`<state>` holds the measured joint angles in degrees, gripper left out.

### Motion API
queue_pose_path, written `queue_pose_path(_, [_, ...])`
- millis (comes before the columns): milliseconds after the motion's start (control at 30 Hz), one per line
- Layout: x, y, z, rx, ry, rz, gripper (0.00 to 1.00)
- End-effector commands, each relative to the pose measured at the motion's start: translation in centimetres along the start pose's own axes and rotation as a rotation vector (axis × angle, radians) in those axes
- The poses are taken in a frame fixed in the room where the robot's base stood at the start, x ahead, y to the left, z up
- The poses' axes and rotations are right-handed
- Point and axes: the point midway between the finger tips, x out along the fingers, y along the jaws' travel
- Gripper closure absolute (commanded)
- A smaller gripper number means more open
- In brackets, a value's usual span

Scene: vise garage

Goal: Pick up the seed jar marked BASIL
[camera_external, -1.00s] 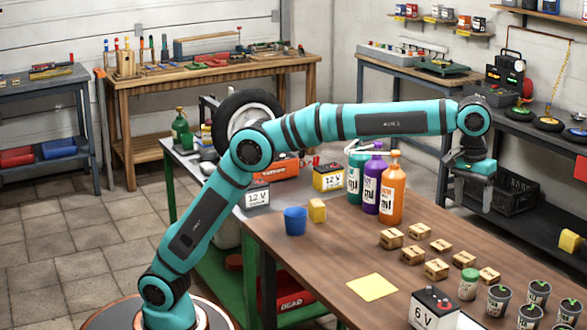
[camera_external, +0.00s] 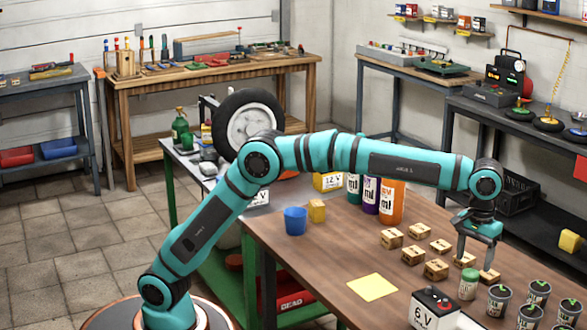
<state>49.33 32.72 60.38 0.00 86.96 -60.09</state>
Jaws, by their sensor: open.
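A small glass jar with a green lid (camera_external: 468,284) stands upright on the brown table, at the front right among wooden blocks and seedling pots. It carries a pale label whose writing is too small to read, so I cannot tell whether it says BASIL. My gripper (camera_external: 477,262) points down just above and behind the jar, close to the small wooden blocks. Its fingers are apart and hold nothing. One finger comes down near the jar's lid; I cannot tell whether they touch.
Several wooden blocks (camera_external: 436,270) lie left of the jar. Several seedling pots (camera_external: 498,300) stand to its right, and a 6 V battery (camera_external: 434,308) stands in front. Tall bottles (camera_external: 389,203) stand behind.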

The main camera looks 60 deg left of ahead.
Motion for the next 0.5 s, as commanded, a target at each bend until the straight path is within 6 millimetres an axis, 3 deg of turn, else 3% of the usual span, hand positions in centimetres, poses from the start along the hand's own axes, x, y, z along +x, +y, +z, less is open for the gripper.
queue_pose_path(500, [4.0, 0.0, 0.1, 0.0, -0.001, -0.001, 0.33])
